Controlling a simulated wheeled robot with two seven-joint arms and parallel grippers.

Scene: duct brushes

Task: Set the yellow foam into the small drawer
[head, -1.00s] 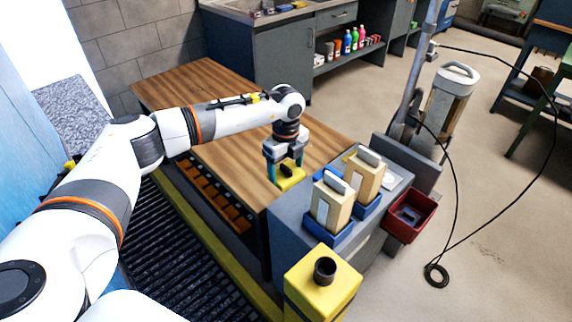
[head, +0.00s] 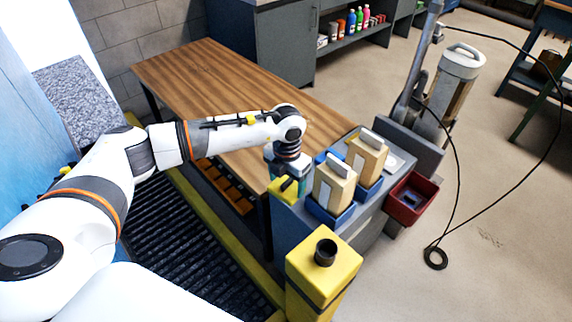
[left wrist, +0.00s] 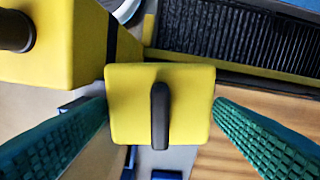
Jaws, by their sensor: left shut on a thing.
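The yellow foam (head: 283,192) is a small block with a black handle, and it also fills the middle of the left wrist view (left wrist: 130,105). My left gripper (head: 289,180) is shut on it, with the green finger pads (left wrist: 160,120) on either side of the block. The gripper points down and holds the foam by the near left corner of the grey cabinet (head: 290,222), beside the wooden table's end. I cannot make out an open small drawer in either view. My right gripper is not in view.
Two beige boxes in blue trays (head: 331,217) stand on the cabinet, close to the gripper. A yellow container with a black spout (head: 325,275) stands in front. A red bin (head: 411,198) hangs at the right. The wooden table top (head: 215,85) is clear.

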